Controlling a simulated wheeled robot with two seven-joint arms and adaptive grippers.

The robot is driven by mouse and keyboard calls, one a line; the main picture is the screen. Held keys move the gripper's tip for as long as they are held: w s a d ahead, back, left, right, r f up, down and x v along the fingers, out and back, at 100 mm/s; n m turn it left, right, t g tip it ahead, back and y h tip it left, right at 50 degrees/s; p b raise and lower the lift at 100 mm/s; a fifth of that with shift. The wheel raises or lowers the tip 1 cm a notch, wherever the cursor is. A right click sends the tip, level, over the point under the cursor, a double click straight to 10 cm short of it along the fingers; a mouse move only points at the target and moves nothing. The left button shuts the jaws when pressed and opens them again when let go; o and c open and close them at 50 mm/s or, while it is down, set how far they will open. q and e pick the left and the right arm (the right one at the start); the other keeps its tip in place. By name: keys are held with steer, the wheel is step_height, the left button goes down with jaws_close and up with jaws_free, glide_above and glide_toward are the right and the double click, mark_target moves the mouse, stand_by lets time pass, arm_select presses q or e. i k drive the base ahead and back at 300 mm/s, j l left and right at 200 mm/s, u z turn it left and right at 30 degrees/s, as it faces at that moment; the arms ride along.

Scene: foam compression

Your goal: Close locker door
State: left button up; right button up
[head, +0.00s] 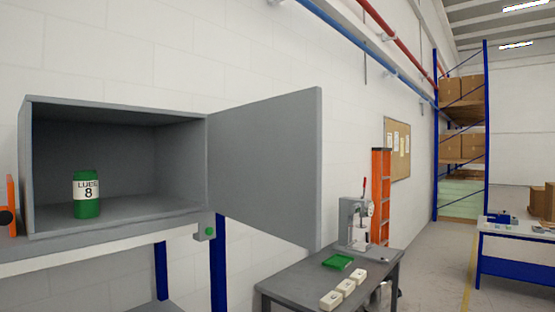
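A green can (87,208) with a white label reading "LUBE 8" stands upright inside, on the locker floor towards the left. Neither of my grippers is clearly visible in the head view.
A grey table (300,283) below the door holds a press (356,220), a green tray (338,261) and several white blocks (344,287). An orange ladder (381,190) leans behind. A blue-legged table (515,238) stands far right, with open floor before it.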

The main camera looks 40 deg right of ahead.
mark_target(265, 156)
steer(key=i+l+u, duration=0.1)
steer(key=l, duration=0.7)
steer(key=i+l+u, duration=0.1)
steer(key=l, duration=0.7)
steer(key=i+l+u, duration=0.1)
steer(key=l, duration=0.75)
